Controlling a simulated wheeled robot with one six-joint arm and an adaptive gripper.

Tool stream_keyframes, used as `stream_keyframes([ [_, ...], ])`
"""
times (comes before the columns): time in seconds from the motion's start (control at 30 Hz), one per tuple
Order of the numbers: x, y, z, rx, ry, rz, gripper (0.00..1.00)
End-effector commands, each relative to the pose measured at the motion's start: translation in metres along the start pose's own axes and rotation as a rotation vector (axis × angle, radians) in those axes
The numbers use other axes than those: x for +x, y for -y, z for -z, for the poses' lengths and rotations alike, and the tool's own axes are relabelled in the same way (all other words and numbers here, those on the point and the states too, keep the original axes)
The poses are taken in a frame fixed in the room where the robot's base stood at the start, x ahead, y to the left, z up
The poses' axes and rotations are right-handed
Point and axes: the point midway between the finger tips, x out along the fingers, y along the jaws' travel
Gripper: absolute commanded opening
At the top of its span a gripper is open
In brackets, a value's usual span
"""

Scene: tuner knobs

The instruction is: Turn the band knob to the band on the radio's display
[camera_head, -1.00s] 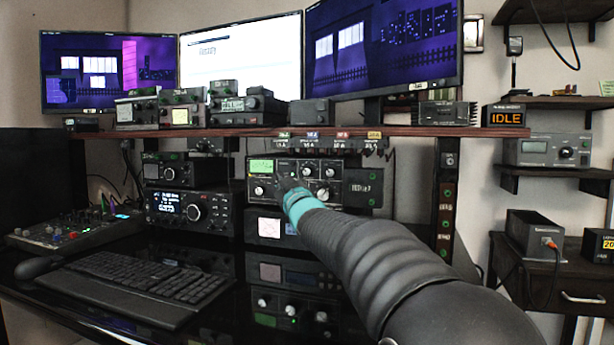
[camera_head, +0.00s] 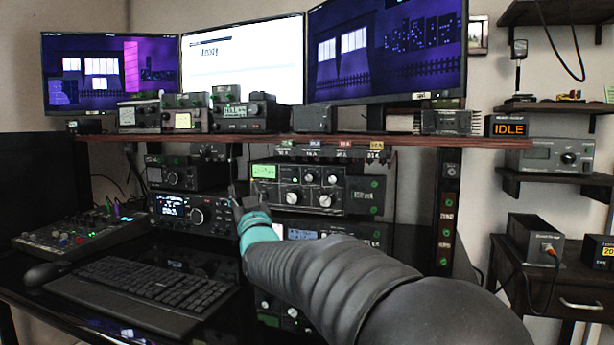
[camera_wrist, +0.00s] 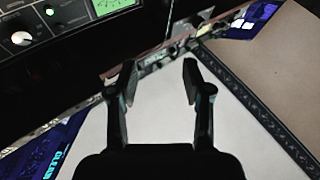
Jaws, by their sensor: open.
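A tuner box (camera_head: 351,172) with a lit green meter (camera_head: 264,171) and several pale-topped knobs stands under the shelf. One of its knobs (camera_wrist: 20,38) and its green meter (camera_wrist: 112,6) show at the upper left of the wrist view. I cannot read which knob is the band knob. A radio (camera_head: 180,224) with a lit display (camera_head: 172,206) and a large dial is left of the tuner; its digits are too small to read. My gripper (camera_head: 238,194) is between radio and tuner in the picture. In the wrist view my gripper (camera_wrist: 158,78) is open and empty, touching no knob.
A shelf (camera_head: 290,140) with small devices runs above the tuner, with monitors behind. A keyboard (camera_head: 150,292) and a mixer (camera_head: 80,237) are on the desk at left. A dark post (camera_head: 446,225) stands to the right of the tuner.

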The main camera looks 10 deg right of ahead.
Motion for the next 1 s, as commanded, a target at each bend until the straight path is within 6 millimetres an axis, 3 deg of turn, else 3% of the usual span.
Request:
stream_keyframes([
  [0.17,-0.024,-0.025,-0.013,0.008,0.003,-0.204,0.49],
  [0.33,-0.055,-0.070,-0.034,-0.069,0.041,-0.429,0.49],
  [0.5,-0.071,-0.094,-0.034,-0.175,0.062,-0.552,0.49],
  [0.73,-0.061,-0.101,-0.032,-0.217,0.066,-0.554,0.49],
  [1.0,-0.021,-0.126,-0.031,-0.216,0.065,-0.555,0.49],
])
